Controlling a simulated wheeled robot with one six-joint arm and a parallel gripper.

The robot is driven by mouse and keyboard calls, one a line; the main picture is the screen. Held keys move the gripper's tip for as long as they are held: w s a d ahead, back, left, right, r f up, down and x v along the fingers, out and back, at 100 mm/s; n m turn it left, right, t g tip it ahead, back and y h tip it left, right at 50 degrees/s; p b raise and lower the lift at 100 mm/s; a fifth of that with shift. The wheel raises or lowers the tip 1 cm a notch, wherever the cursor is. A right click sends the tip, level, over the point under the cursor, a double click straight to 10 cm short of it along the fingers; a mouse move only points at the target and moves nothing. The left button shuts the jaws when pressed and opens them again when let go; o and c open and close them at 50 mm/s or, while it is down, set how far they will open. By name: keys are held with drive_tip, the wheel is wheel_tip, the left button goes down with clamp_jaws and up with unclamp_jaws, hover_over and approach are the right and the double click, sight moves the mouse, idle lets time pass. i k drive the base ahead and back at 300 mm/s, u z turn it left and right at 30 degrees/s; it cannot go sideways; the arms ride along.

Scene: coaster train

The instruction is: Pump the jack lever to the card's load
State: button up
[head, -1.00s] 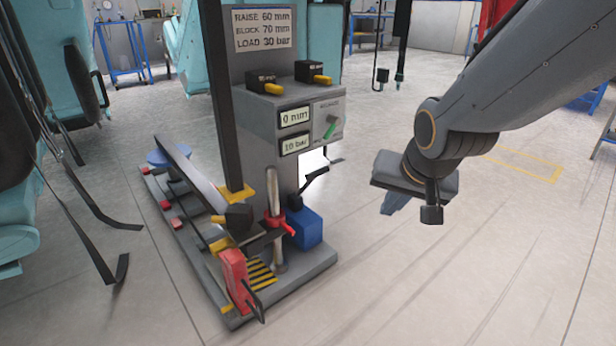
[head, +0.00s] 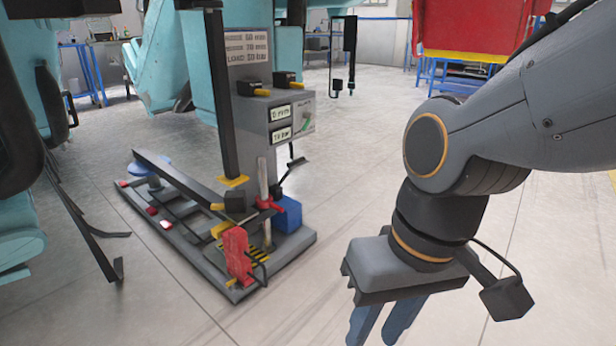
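The card (head: 247,47) on the grey column is blurred now; a second ago it read RAISE 60 mm, BLOCK 70 mm, LOAD 30 bar. Below it, the upper display (head: 280,112) reads 0 mm and the lower display (head: 281,135) seems to read 10 bar. A blue block (head: 288,213) stands at the column's foot, with a thin black lever (head: 295,164) rising above it; I cannot tell for certain that this is the jack lever. My gripper (head: 376,335) hangs at the lower right, well apart from the rig. Its blue fingers have a gap between them, and nothing shows in it.
A red block (head: 236,254) stands at the base plate's (head: 234,296) front end. A long dark bar (head: 178,179) slopes over the plate. Bare floor lies between rig and gripper. Teal train parts (head: 168,60) stand behind.

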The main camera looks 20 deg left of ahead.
sight(291, 164)
drive_tip(key=z, duration=0.3)
drive_tip(key=k, duration=0.2)
drive_tip(key=u, duration=0.95)
drive_tip(key=i, duration=1.6)
drive_tip(key=z, duration=0.6)
